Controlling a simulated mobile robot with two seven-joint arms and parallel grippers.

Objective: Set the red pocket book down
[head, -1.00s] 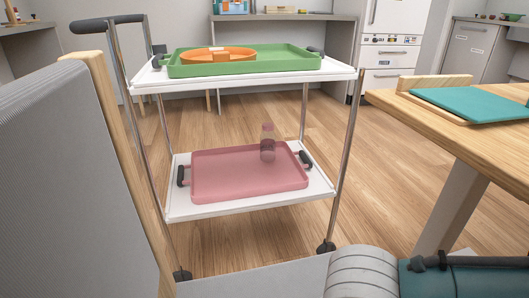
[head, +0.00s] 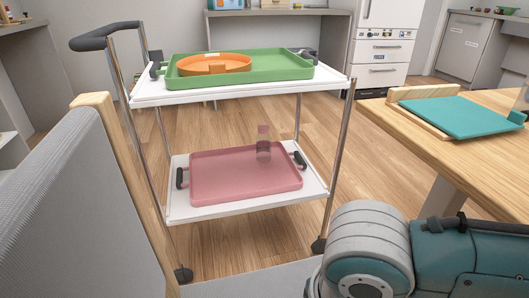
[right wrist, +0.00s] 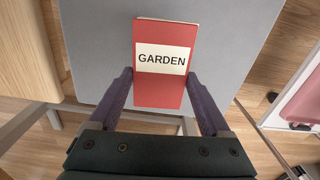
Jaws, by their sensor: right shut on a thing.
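The red pocket book (right wrist: 160,30) has a cream label reading GARDEN and shows in the right wrist view. My right gripper (right wrist: 160,78) is shut on it, one purple finger at each long side. Below the book in that view is a flat grey surface (right wrist: 95,40); I cannot tell the gap between them. In the head view only links of my right arm show at the lower right, and the book is not seen there. My left gripper is in neither view.
A white cart (head: 235,90) holds a green tray (head: 280,70) with an orange dish (head: 205,66). Its lower shelf holds a pink tray (head: 225,185) with a translucent bottle (head: 263,145). A wooden table (head: 420,135) bears a teal board (head: 460,115). A grey panel (head: 70,200) stands left.

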